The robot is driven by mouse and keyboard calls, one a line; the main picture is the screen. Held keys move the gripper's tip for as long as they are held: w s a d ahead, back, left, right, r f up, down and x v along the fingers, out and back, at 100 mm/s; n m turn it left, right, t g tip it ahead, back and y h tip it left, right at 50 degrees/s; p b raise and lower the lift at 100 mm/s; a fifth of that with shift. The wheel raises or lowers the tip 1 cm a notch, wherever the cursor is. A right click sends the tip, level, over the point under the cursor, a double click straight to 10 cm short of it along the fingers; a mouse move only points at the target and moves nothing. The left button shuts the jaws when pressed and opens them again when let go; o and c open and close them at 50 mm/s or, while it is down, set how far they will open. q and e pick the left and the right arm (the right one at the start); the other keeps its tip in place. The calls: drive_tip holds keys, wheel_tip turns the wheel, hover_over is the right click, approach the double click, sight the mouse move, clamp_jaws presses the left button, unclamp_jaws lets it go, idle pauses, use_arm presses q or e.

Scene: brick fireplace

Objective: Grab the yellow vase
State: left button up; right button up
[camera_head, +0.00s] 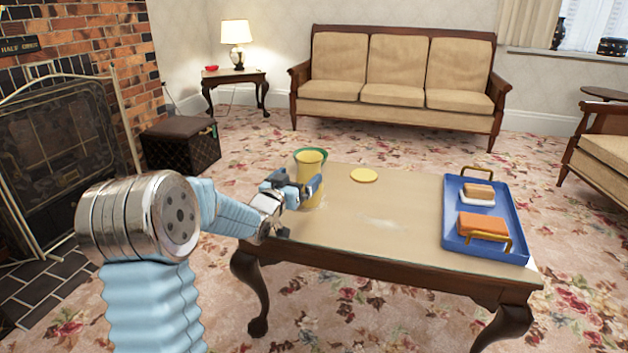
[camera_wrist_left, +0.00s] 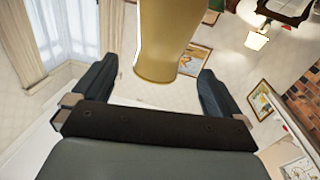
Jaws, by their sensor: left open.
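The yellow vase (camera_head: 311,164), with a green rim, stands upright at the far left corner of the coffee table (camera_head: 385,235). My left gripper (camera_head: 295,186) is open at the vase, its fingers at the vase's lower half and hiding part of it. In the left wrist view the vase (camera_wrist_left: 165,35) shows between the two spread fingers of my left gripper (camera_wrist_left: 157,70). A gap shows beside the vase toward each finger. My right gripper is in neither view.
A yellow disc (camera_head: 363,175) lies on the table right of the vase. A blue tray (camera_head: 452,212) with gold handles, holding an orange block (camera_head: 482,226) and a tan block on a white dish, is at the right end. The table's middle is clear.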

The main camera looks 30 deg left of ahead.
sight(309, 168)
use_arm(q)
drive_tip(key=w, duration=0.7)
drive_tip(key=shift+w+a+f, duration=0.15)
drive_tip(key=shift+w+a, duration=0.05)
drive_tip(key=shift+a, duration=0.15)
drive_tip(key=shift+c, duration=0.2)
drive_tip(key=c, duration=1.1)
